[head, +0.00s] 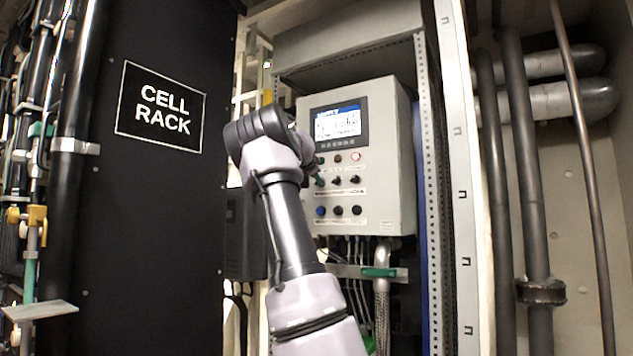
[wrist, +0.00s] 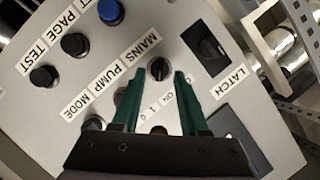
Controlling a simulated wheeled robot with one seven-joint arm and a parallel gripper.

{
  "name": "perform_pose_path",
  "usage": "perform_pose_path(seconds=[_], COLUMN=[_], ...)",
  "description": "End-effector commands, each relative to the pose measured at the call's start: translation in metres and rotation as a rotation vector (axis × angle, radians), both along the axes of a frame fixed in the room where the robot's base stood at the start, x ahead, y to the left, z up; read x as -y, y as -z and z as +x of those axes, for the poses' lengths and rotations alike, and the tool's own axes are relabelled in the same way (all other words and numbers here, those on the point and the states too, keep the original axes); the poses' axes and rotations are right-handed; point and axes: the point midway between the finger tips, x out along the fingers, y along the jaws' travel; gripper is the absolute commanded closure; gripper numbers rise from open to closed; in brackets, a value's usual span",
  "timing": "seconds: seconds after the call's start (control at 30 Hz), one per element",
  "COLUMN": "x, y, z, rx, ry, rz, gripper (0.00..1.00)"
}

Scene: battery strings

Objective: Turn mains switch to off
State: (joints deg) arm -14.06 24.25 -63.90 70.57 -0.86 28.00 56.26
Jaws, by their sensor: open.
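The mains switch (wrist: 158,68) is a small black rotary knob beside the MAINS label (wrist: 139,54) on the grey panel. My gripper (wrist: 160,74) has its green fingers spread, with one fingertip on each side of the knob. I cannot tell whether they touch it. Small ON, 1 and 0 marks (wrist: 158,105) show between the fingers; the knob's pointer setting is not clear. In the head view my gripper (head: 318,179) is at the left edge of the control box (head: 390,150), mostly hidden by my wrist, and the mains switch cannot be made out there.
A blue button (wrist: 110,12), the PAGE and TEST knobs (wrist: 44,76) and a black latch switch (wrist: 208,50) are close by. The lit screen (head: 338,122) is above. The black cell rack (head: 160,220) stands left; a perforated steel post (head: 430,150) stands right.

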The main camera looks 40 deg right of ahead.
Motion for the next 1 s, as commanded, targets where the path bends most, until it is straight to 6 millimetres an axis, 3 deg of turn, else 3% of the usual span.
perform_pose_path(seconds=[0.2,0.57,0.6,0.7,1.0], x=[0.013,0.016,0.016,0.015,0.015], y=[0.004,0.006,0.006,0.006,0.006], z=[0.01,0.013,0.013,0.013,0.013], rx=[0.0,0.0,0.0,-0.001,-0.009], ry=[0.0,0.0,0.0,-0.001,0.0], rz=[-0.001,0.0,0.0,0.0,-0.004], gripper=[0.56,0.56,0.64,1.0,1.0])
